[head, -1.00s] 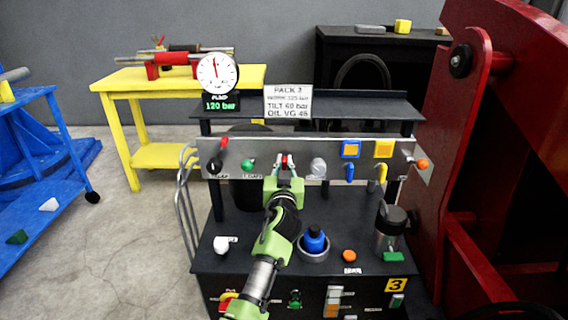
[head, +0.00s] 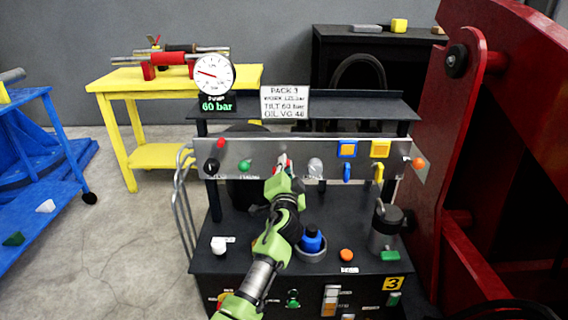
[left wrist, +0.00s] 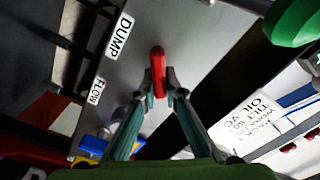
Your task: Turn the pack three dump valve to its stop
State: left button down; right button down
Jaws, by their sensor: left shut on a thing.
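The dump valve's red handle (head: 282,159) is on the grey panel of pack three, mostly hidden behind my left gripper (head: 284,172) in the head view. In the left wrist view the red handle (left wrist: 158,65) stands between the fingertips of my left gripper (left wrist: 159,88), beside the DUMP label (left wrist: 118,36). The gripper is shut on the handle. The round gauge (head: 213,73) above the panel has its needle toward the left, and its display (head: 217,106) reads 60 bar. My right gripper is not in view.
The sign (head: 284,102) reads PACK 3 and TILT 60 bar. Other panel controls include a green knob (head: 244,165) left of the gripper and a grey knob (head: 315,166) right of it. A red structure (head: 500,130) stands at right.

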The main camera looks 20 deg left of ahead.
pick_arm(q)
jog(key=shift+m, duration=0.6)
jog(key=m, duration=0.2)
jog(key=shift+d+f+m+p, duration=0.1)
jog(key=shift+f+m+p, duration=0.05)
jog(key=shift+m+p, duration=0.2)
jog(key=shift+f+m+p, duration=0.15)
jog(key=shift+m+p, duration=0.15)
jog(key=shift+m, duration=0.65)
jog(key=shift+f+m+p, duration=0.1)
jog(key=shift+m+p, duration=0.15)
jog(key=shift+m, duration=0.65)
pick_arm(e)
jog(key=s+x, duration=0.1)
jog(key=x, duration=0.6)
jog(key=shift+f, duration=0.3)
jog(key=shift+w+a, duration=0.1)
pick_arm(q)
jog(key=c, duration=2.1)
grip_release()
jog(key=shift+w, duration=0.1)
jog(key=shift+f, duration=0.1)
